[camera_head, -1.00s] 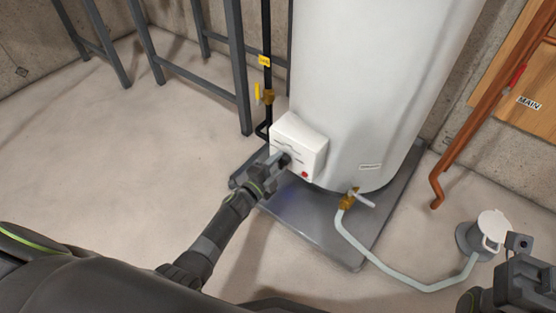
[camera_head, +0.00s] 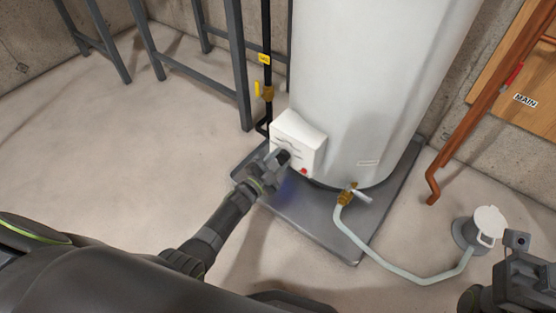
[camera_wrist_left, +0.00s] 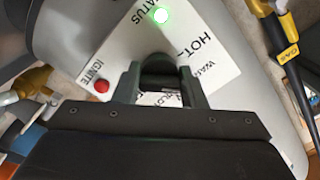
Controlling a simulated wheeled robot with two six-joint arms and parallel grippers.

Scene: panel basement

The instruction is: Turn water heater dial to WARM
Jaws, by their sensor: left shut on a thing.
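The white water heater (camera_head: 365,85) stands on a grey tray, with a white control box (camera_head: 300,135) low on its front. My left gripper (camera_head: 282,159) is at the box's front face. In the left wrist view its fingers (camera_wrist_left: 160,84) are shut on the dark dial (camera_wrist_left: 160,70), one finger on each side. The fingers hide much of the dial, and I cannot read its setting. The printed word HOT (camera_wrist_left: 195,48) shows beside it; other labels are partly covered. My right gripper (camera_head: 525,285) shows only in part at the lower right; its fingers are not visible.
A green status light (camera_wrist_left: 161,15) glows and a red ignite button (camera_wrist_left: 101,87) sits on the panel. A brass drain valve (camera_head: 347,195) with a pale hose (camera_head: 385,270) is right of the box. A black gas pipe (camera_head: 267,40) stands left.

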